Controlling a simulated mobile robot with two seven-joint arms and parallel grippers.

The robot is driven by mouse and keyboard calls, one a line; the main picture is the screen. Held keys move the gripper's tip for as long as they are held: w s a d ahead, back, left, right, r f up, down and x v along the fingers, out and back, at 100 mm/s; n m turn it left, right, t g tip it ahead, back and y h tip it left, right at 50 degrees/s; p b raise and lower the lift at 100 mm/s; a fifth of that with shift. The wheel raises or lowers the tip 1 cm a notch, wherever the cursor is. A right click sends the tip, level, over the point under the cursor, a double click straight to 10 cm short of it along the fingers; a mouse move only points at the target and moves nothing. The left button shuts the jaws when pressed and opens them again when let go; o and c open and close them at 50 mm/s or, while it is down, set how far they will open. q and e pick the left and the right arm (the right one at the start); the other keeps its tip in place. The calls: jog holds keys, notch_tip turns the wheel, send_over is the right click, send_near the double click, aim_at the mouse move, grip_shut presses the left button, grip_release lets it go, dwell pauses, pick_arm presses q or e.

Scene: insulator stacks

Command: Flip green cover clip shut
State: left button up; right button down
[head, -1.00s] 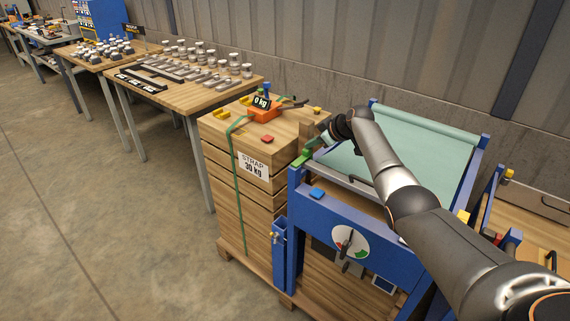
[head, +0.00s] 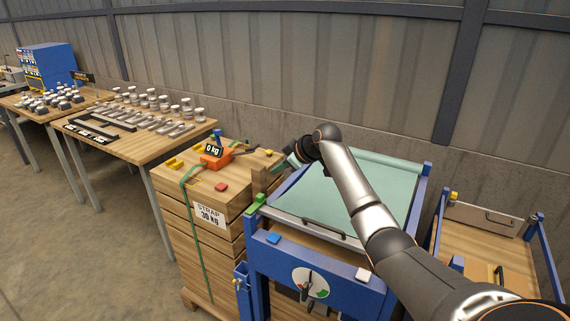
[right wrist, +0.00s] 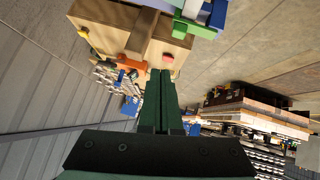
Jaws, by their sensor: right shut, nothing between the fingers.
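The green cover clip (head: 256,203) sits at the near left corner of the blue frame (head: 320,258), beside the strapped wooden stack. It also shows at the top of the right wrist view (right wrist: 188,27). I cannot tell whether its flap is up or down. A pale green sheet cover (head: 370,190) lies over the frame. My right gripper (head: 281,167) is shut and empty, above and behind the clip and apart from it. Its dark green fingers (right wrist: 160,74) fill the middle of the right wrist view. My left gripper is not in view.
The wooden stack (head: 205,245) with a green strap carries an orange tensioner (head: 216,158), a red block (head: 221,187) and yellow pieces. A table (head: 150,150) with several insulators stands to the left. A second blue-posted frame (head: 480,240) is at the right.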

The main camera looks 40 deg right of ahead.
jog(key=shift+v, duration=1.4)
jog(key=shift+d, duration=0.2)
jog(key=shift+g+h, duration=0.4)
jog(key=shift+h, duration=0.1)
jog(key=s+a+f, duration=0.1)
jog(key=a+f, duration=0.1)
jog(key=f, duration=0.2)
jog(key=s+a+f, duration=0.1)
jog(key=a+f, duration=0.1)
jog(key=f, duration=0.3)
jog(key=s+a+f, duration=0.1)
jog(key=a+f, duration=0.1)
jog(key=f, duration=0.3)
jog(key=shift+s+f, duration=0.2)
jog(key=shift+f, duration=0.05)
jog(key=s+a+f+m, duration=0.2)
jog(key=s+a+f, duration=1.45)
jog(key=s, duration=0.25)
jog(key=s+a+y, duration=0.1)
jog(key=s+a, duration=0.2)
jog(key=s, duration=0.3)
jog(key=s+a+m+t, duration=0.1)
jog(key=s+a, duration=0.3)
jog(key=s, duration=0.2)
jog(key=shift+s+f+m+y, duration=0.25)
jog(key=shift+m+y, duration=0.05)
jog(key=shift+y, duration=0.1)
jog(key=shift+s+d, duration=0.1)
jog(key=shift+d, duration=0.05)
